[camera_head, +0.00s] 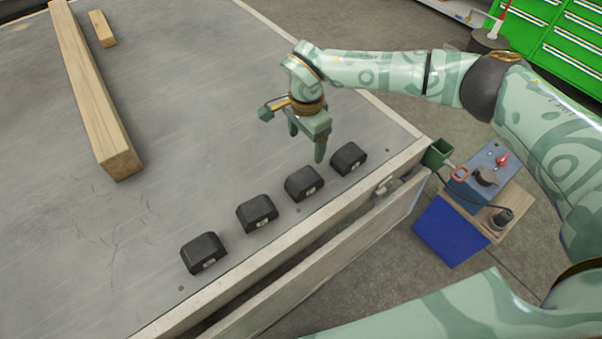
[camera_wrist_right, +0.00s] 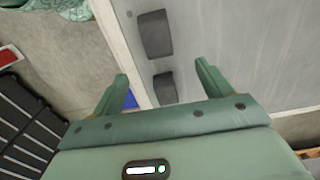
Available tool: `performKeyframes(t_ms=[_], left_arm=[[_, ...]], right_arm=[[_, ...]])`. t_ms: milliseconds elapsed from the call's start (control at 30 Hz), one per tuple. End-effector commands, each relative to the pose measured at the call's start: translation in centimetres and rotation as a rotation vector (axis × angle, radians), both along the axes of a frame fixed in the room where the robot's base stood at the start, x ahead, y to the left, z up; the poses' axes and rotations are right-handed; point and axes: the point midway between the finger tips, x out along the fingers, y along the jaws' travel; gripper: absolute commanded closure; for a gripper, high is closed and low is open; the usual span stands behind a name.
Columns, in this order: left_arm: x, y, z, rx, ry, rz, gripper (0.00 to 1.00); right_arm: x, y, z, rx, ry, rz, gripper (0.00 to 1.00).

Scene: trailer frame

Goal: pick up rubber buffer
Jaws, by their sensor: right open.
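Several black rubber buffers stand in a slanting row along the near edge of the grey metal trailer bed (camera_head: 200,110). From near to far they are one buffer (camera_head: 204,253), a second (camera_head: 257,213), a third (camera_head: 304,183) and the farthest (camera_head: 348,159). Each has a small pale label. My right gripper (camera_head: 306,143) points down above the bed, just behind the two farthest buffers, empty and open. In the right wrist view two buffers (camera_wrist_right: 155,35) (camera_wrist_right: 165,88) show beyond and between the open fingers (camera_wrist_right: 162,74). My left gripper is not in view.
A long wooden beam (camera_head: 95,95) and a short wood block (camera_head: 102,28) lie on the bed. The trailer's raised edge (camera_head: 300,228) runs past the buffers. Beyond it stand a blue box (camera_head: 485,165) and a green cabinet (camera_head: 555,45). The middle of the bed is clear.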

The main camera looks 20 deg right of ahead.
Motion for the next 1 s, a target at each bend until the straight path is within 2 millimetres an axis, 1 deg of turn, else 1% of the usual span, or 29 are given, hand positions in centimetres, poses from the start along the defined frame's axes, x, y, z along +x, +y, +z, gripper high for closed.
performKeyframes(t_ms=[33,100,200,300,400,567,633,800,867,933,1000], left_arm=[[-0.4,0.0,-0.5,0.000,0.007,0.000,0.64],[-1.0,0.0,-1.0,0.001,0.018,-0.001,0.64],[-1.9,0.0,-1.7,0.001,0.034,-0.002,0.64],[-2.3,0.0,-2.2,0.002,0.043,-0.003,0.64],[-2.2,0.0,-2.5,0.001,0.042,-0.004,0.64],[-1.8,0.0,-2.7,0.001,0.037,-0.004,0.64],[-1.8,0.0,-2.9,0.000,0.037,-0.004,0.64],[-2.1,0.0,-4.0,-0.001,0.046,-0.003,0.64],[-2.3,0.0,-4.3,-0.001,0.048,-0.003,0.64],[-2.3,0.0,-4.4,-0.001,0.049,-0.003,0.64],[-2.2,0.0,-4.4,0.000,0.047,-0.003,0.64]], right_arm=[[-0.2,0.0,-1.7,0.001,0.008,-0.001,0.22],[-0.2,0.1,-3.6,0.002,0.009,-0.002,0.22],[-0.2,0.1,-6.1,0.004,0.009,-0.003,0.22],[-0.2,0.1,-8.1,0.005,0.007,-0.004,0.22],[-0.2,0.1,-9.3,0.004,0.006,-0.005,0.22],[-0.2,0.2,-10.0,0.006,0.004,-0.005,0.22],[-0.3,0.3,-10.8,0.006,0.006,-0.005,0.22],[-0.6,0.5,-13.8,0.006,0.007,-0.006,0.22],[-0.6,0.5,-14.6,0.007,0.008,-0.005,0.22],[-0.5,0.5,-15.0,0.007,0.005,-0.005,0.22],[-0.5,0.5,-14.9,0.007,0.002,-0.005,0.22]])
